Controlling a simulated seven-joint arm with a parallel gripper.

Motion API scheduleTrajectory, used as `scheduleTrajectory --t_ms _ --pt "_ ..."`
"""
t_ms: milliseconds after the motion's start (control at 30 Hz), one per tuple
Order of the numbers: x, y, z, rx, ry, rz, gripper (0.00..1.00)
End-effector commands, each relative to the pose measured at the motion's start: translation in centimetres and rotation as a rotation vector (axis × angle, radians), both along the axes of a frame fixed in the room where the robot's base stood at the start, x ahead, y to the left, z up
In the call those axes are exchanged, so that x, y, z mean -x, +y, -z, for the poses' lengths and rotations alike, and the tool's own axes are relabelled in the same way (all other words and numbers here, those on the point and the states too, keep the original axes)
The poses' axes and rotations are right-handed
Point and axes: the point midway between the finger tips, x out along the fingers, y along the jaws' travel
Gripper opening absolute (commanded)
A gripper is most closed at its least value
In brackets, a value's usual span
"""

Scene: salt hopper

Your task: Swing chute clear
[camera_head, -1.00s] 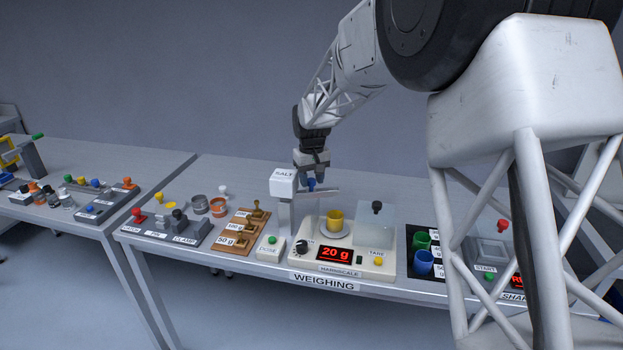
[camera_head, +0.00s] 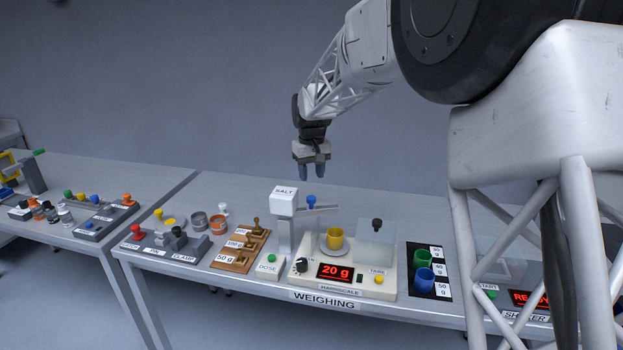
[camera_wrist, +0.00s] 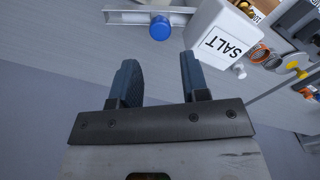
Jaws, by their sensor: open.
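The salt hopper (camera_head: 284,200) is a white box on a post behind the scale, marked SALT; it also shows in the wrist view (camera_wrist: 221,40). Its chute (camera_head: 327,208) is a grey channel reaching right from the hopper, with a blue knob (camera_head: 311,201) on top. In the wrist view the chute (camera_wrist: 127,17) and knob (camera_wrist: 160,27) lie beyond my fingertips. My gripper (camera_head: 312,178) is open and empty, above the knob and apart from it. The yellow cup (camera_head: 334,238) stands on the pan of the scale (camera_head: 343,289), which reads 20 g. The chute's outlet end is beside the cup, not clearly over it.
A clear shield (camera_head: 375,245) with a black knob stands on the scale's right. A green DOSE button (camera_head: 271,258) and brass weights on a wooden block (camera_head: 238,251) are left. Green and blue cups (camera_head: 423,279) stand right. The space above the bench around my gripper is free.

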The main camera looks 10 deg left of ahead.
Motion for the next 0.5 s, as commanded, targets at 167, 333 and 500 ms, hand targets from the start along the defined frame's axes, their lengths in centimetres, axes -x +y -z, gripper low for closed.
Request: scheduleTrajectory --t_ms 167,333,500 --pt "0.01 -0.01 -0.04 0.0 0.0 0.0 0.42" --pt "0.02 -0.02 -0.02 -0.001 0.0 -0.002 0.26" --pt "0.29 -0.25 0.1 -0.02 0.002 -0.034 0.0"
